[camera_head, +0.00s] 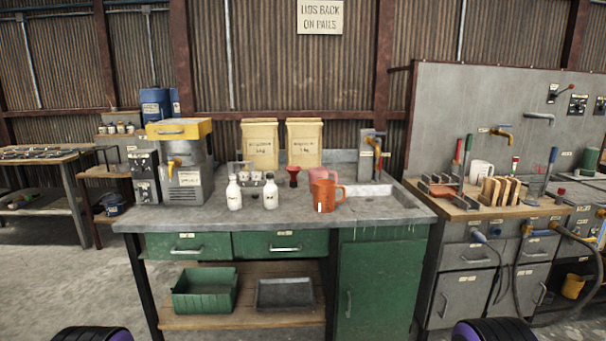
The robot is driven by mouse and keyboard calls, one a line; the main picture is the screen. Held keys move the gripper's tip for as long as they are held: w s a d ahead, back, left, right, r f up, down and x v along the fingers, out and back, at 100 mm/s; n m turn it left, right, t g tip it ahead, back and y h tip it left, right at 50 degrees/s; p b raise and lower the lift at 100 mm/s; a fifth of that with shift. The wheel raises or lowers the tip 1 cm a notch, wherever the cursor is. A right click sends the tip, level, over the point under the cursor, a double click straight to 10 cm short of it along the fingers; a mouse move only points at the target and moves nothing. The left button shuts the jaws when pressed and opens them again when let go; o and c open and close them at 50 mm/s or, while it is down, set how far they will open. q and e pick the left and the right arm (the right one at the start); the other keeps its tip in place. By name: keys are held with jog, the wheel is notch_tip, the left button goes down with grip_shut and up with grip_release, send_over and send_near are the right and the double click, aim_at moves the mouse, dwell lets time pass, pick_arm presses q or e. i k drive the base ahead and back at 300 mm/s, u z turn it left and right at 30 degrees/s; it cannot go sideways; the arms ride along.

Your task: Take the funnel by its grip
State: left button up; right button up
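A small dark red piece (293,176) with a wide top and narrow middle stands upright on the grey bench top (215,217), toward the back and left of the orange jug (325,195). It looks like the funnel, but it is too small for me to make out its grip. A pinkish container (318,174) stands close behind the jug and is partly hidden by it. Neither gripper shows; only dark rounded parts of mine with purple show at the bottom edge.
Two white bottles (234,194) (270,191) stand front left of the red piece. A rack of small jars (256,174) is behind them. A yellow-topped machine (182,160) stands left, tan bins (260,145) behind. The front strip of bench is clear.

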aim_at(294, 170)
jog(key=z, duration=0.75)
jog(key=i, duration=1.3)
jog(key=u, duration=0.3)
